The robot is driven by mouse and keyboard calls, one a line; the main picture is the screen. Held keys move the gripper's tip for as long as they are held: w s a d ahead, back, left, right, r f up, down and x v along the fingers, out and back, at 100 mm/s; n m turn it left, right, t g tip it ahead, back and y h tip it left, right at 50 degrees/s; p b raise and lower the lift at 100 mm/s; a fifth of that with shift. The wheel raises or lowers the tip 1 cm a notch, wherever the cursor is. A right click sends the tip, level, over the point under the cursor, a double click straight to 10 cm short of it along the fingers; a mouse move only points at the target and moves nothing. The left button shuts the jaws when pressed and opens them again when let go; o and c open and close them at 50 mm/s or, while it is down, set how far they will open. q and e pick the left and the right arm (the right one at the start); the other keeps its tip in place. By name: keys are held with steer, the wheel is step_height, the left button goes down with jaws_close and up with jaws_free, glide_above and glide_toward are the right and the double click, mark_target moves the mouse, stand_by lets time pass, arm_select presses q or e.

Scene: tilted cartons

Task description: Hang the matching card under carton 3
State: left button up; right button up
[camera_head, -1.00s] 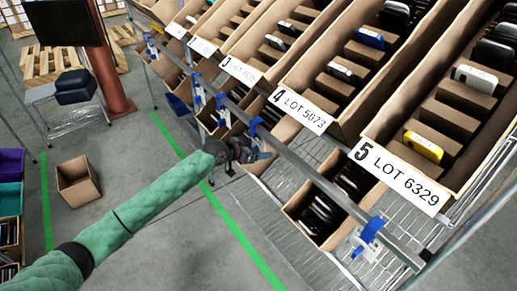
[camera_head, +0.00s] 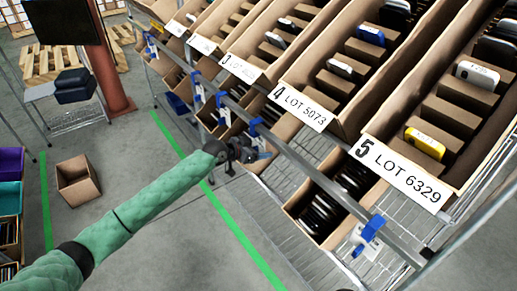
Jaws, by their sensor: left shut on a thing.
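Carton 3 is a tilted brown carton with a white label (camera_head: 240,69) on its front; the lot number is too small to read surely. Below the cartons runs a grey rail (camera_head: 292,154) with several blue clips, one of them a blue clip (camera_head: 254,127) below the label of carton 4. My left gripper (camera_head: 249,153), at the end of a green-sleeved arm, is just below that clip, in front of the lower boxes. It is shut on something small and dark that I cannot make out. No matching card can be told apart. My right gripper is not in view.
Carton 4 (camera_head: 299,107) and carton 5 (camera_head: 400,174) stand to the right, holding phone-like items. A lower box (camera_head: 296,208) of dark items sits on the wire shelf under the rail. An open brown box (camera_head: 78,183) stands on the floor.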

arm_select(q)
steer(key=o, duration=1.2)
steer(key=shift+o, duration=0.2)
